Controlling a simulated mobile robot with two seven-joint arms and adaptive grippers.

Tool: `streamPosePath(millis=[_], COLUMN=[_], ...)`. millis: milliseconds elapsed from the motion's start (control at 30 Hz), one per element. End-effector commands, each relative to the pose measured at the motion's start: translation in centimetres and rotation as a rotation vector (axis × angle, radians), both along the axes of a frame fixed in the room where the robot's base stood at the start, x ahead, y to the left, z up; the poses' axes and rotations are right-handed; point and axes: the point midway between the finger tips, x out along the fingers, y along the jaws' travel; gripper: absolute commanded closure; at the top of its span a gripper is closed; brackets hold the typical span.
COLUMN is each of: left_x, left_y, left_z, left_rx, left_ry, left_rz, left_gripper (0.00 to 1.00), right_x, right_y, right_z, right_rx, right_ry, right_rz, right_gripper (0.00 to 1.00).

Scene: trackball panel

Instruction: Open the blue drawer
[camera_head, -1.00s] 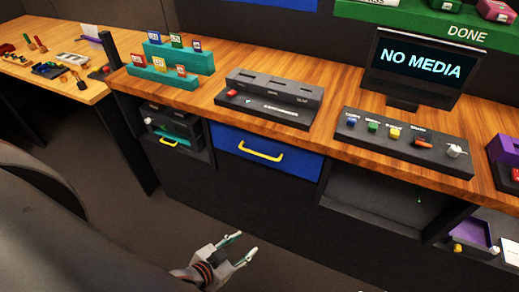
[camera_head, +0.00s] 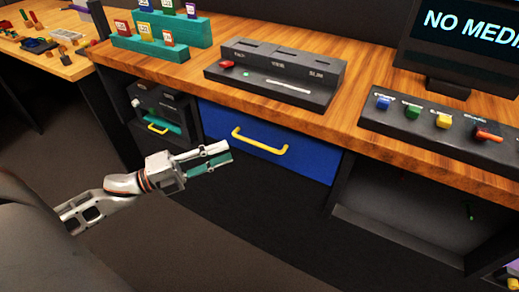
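The blue drawer (camera_head: 220,125) sits under the wooden worktop and looks closed, its front flush with the cabinet. Its yellow bar handle (camera_head: 262,142) runs across the front and is fully visible. My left gripper (camera_head: 229,152) is in front of the drawer's lower left part, to the left of and slightly below the handle in the picture. Its two fingers point right, with a narrow gap between them and nothing held. It appears apart from the handle, though the depth is hard to judge. My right gripper is not in view.
A dark slotted box (camera_head: 275,75) stands on the worktop (camera_head: 190,75) above the drawer. A black unit with a smaller yellow handle (camera_head: 157,128) is at the left. An open compartment (camera_head: 400,215) is at the right. A button panel (camera_head: 440,125) and a monitor (camera_head: 465,50) stand on the right.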

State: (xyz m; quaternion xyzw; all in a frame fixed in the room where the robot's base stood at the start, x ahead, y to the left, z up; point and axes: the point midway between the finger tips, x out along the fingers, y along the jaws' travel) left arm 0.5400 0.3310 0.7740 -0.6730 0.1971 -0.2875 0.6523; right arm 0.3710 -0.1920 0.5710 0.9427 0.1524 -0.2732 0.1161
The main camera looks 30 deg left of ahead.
Motion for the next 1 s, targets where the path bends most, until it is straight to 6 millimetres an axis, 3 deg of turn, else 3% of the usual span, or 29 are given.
streamPosePath(millis=[33, 300, 700, 1000], left_x=[0.0, 0.7, 4.3, 5.4], left_y=[-0.1, -0.9, -4.7, -5.7], left_z=[-1.0, 0.5, 1.1, 1.3], left_rx=[0.037, 0.09, 0.086, 0.086], left_ry=[-0.016, -0.085, -0.08, -0.078], left_rz=[-0.033, -0.08, -0.079, -0.077], left_gripper=[0.75, 0.75, 0.75, 0.75], right_x=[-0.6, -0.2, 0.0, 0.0], right_y=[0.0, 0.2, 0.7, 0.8], right_z=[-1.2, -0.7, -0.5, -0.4], right_rx=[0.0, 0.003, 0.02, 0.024], right_ry=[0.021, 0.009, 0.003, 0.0], right_rz=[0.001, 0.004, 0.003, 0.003], right_gripper=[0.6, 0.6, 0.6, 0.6])
